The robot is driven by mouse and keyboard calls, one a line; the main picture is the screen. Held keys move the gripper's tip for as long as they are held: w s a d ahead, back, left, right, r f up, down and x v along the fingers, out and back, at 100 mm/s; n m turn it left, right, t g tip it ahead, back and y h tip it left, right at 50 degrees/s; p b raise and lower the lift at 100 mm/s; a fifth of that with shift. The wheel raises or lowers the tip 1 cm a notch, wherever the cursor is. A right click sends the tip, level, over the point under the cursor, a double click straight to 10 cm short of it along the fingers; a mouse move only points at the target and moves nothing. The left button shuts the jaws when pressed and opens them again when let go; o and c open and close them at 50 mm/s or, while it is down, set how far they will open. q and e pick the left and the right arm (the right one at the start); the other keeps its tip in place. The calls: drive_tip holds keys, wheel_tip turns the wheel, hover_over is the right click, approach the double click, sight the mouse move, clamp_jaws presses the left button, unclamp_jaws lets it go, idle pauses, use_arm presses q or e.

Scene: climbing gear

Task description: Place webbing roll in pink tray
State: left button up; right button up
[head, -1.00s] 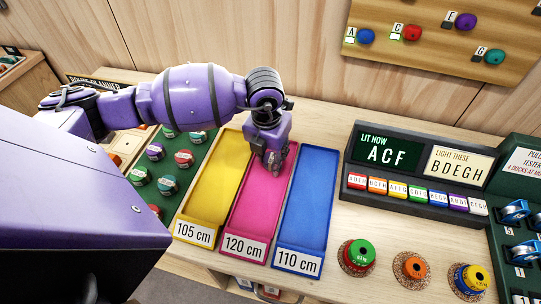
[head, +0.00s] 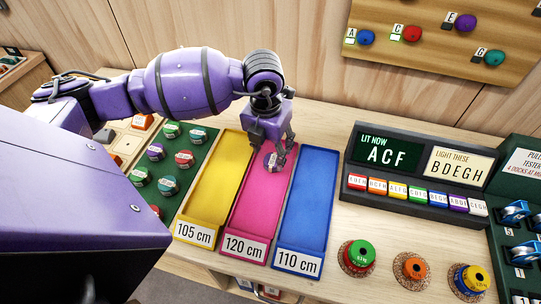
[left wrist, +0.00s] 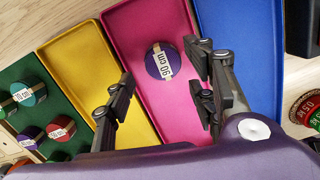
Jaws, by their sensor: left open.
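A purple webbing roll (head: 271,161) with a white "90 cm" label lies in the pink tray (head: 250,216), labelled 120 cm, towards its far end. In the left wrist view the roll (left wrist: 159,61) rests on the pink floor (left wrist: 178,118), inside the tray walls. My left gripper (head: 279,148) is open just above the roll, with its fingers apart on either side and nothing held between them. The open fingers also show in the left wrist view (left wrist: 162,80). My right gripper is not in view.
A yellow tray (head: 218,186) and a blue tray (head: 308,206) flank the pink one. Several webbing rolls sit on a green board (head: 185,143) at left. A dark sign console (head: 415,168) and several coloured weights stand at right.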

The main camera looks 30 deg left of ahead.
sight(268, 164)
use_arm(q)
wheel_tip(268, 164, up, 8)
drive_tip(key=s, duration=0.1)
